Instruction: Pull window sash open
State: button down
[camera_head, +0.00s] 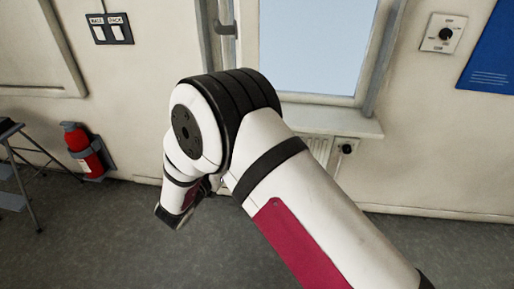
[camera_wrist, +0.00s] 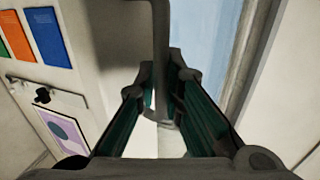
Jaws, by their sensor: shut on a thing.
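The window sash (camera_head: 318,46), with a pale blue pane and light frame, stands at the top middle of the head view. A grey handle (camera_head: 226,29) shows at its left side. In the wrist view the pane (camera_wrist: 203,28) is at the upper right. A grey bar, the sash handle (camera_wrist: 160,28), runs down between the fingers of my gripper (camera_wrist: 162,72). My gripper is shut on this handle near the fingertips. In the head view my arm covers the lower left of the window, and my fingers are hidden.
A window sill (camera_head: 330,120) juts out below the window, with a radiator (camera_head: 318,150) under it. A red fire extinguisher (camera_head: 82,146) hangs at the left near a step ladder (camera_head: 18,180). A dial box (camera_head: 444,33) is on the right wall. The floor at the right is clear.

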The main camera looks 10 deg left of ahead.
jog(key=s+a, duration=0.1)
jog(key=a, duration=0.4)
jog(key=shift+s+a, duration=0.4)
jog(key=c, duration=2)
grip_release()
jog(key=shift+o, duration=0.2)
jog(key=v, duration=1.2)
